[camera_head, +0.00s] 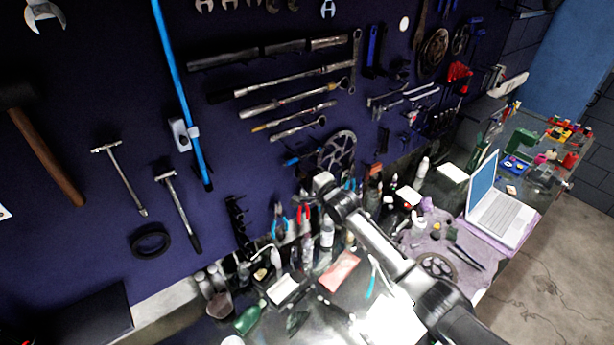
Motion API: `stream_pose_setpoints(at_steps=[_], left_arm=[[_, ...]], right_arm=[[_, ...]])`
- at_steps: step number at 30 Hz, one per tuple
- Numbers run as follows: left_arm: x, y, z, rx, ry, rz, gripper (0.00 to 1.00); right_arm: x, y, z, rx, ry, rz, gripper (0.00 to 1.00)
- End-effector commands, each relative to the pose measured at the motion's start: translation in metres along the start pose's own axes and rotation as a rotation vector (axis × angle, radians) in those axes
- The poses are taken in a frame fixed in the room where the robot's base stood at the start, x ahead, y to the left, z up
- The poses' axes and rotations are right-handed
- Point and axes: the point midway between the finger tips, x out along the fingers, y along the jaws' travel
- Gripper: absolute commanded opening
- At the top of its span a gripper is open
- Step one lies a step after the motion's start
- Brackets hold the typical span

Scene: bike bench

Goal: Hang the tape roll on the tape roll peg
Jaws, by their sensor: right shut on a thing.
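A black ring (150,243), which looks like a tape roll, sits flat against the dark blue tool board (90,250) at the lower left; I cannot tell for sure that it is the task's tape roll. No tape roll peg can be made out. My right gripper (322,182) reaches in from the lower right, in front of the board and just below a toothed disc (336,152). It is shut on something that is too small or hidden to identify. My right gripper is well to the right of the black ring. My left gripper is not in view.
Hammers (178,205), wrenches (290,98) and a blue bar (182,95) hang on the board. A laptop (497,210) stands at the right.

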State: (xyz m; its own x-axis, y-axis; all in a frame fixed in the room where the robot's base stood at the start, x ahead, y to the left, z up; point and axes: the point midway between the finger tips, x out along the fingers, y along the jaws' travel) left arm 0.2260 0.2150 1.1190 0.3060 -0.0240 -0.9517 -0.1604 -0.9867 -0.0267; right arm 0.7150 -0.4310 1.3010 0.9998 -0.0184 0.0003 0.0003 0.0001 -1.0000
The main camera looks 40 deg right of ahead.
Motion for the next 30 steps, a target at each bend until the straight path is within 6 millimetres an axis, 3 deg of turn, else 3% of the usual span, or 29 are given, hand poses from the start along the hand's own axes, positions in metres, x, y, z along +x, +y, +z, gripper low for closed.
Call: stream_pose_setpoints(at_steps=[13, 14, 21, 23, 30], left_arm=[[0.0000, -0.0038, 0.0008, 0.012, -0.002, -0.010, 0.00], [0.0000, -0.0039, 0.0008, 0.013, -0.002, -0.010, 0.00], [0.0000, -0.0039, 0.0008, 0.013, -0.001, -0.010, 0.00], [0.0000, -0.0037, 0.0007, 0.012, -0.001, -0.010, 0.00], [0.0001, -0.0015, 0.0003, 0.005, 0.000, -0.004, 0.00]], right_arm=[[0.0000, -0.0001, -0.0001, 0.000, 0.000, 0.000, 0.29], [0.0000, -0.0001, -0.0001, 0.000, 0.000, 0.000, 0.54], [-0.0001, -0.0001, -0.0002, 0.000, 0.000, 0.000, 0.77], [-0.0001, 0.0000, -0.0002, 0.000, 0.000, 0.000, 0.82], [-0.0007, 0.0004, -0.0001, 0.000, 0.000, 0.001, 0.82]])
